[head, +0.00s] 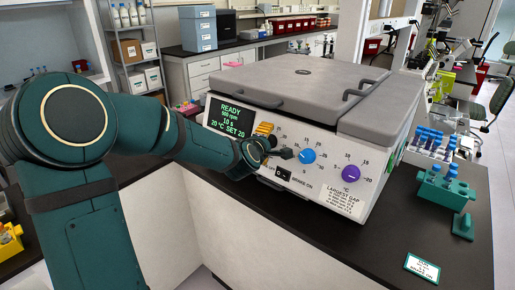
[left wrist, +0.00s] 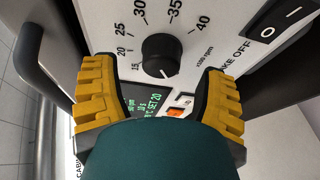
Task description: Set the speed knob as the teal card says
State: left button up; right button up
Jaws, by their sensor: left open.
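The black speed knob (left wrist: 162,55) sits on the machine's white front panel, inside a scale from 15 to 40 marked x100 rpm. Its pale mark points towards the lower right in the left wrist view, away from the printed numbers. My left gripper (left wrist: 160,90) is open, with a yellow finger on each side of the knob and gaps between. In the head view my left gripper (head: 271,143) is at the panel and largely hides the knob. The teal-edged card (head: 423,268) lies on the counter at the lower right; its small text is mostly unreadable. My right gripper is not in view.
The machine's display (head: 231,119) reads READY. A blue knob (head: 307,156) and a purple knob (head: 350,173) are right of my gripper. A brake switch (head: 283,174) is below. A teal tube rack (head: 446,190) stands at the right. The counter before the card is clear.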

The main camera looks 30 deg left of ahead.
pick_arm(q)
jog(key=v, duration=0.9)
jog(key=shift+s, duration=0.35)
jog(key=shift+d, duration=0.1)
